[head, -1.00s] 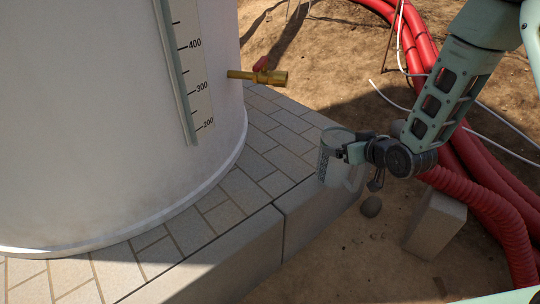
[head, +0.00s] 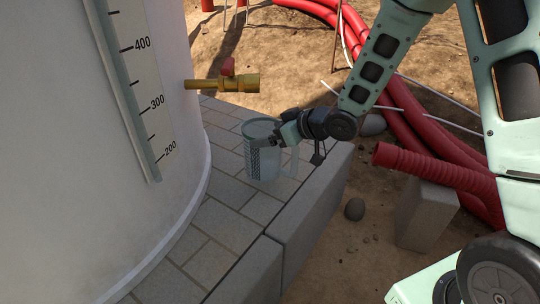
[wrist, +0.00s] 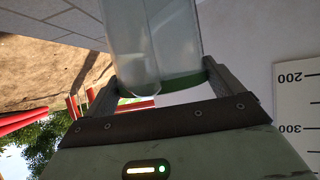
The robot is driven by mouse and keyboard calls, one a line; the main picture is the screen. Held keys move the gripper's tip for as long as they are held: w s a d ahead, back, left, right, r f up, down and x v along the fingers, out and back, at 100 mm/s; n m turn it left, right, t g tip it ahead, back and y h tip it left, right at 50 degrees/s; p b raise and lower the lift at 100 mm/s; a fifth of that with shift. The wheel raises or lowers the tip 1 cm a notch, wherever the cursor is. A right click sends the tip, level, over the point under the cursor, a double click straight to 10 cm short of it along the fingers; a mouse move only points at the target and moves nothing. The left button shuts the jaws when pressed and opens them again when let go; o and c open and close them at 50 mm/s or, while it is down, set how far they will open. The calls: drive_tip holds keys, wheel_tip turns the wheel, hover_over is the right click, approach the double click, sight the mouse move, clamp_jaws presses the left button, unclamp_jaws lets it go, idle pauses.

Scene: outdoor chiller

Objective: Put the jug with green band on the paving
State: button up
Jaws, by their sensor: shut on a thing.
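The clear jug (head: 262,165) is upright over the paving, its handle toward the right. In the wrist view the jug (wrist: 155,40) sits between my two fingers, with its green band (wrist: 185,84) at their level. My gripper (head: 280,141) is shut on the jug from the right side, and it also shows in the wrist view (wrist: 162,84). The paving (head: 225,225) is grey slabs around the white tank. I cannot tell whether the jug's base touches the slabs or hangs just above them.
A brass tap with a red lever (head: 238,84) sticks out from the white tank (head: 75,190), behind and above the jug. The paving ends at a kerb (head: 310,215) on the right. Red hoses (head: 435,160), a grey block (head: 425,215) and stones (head: 354,209) lie beyond it.

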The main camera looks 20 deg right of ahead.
sight(272, 154)
wheel_tip(272, 154, down, 4)
drive_tip(key=shift+b, duration=1.2)
drive_tip(key=shift+r, duration=0.15)
drive_tip(key=o, duration=1.1)
drive_tip(key=shift+c, duration=0.2)
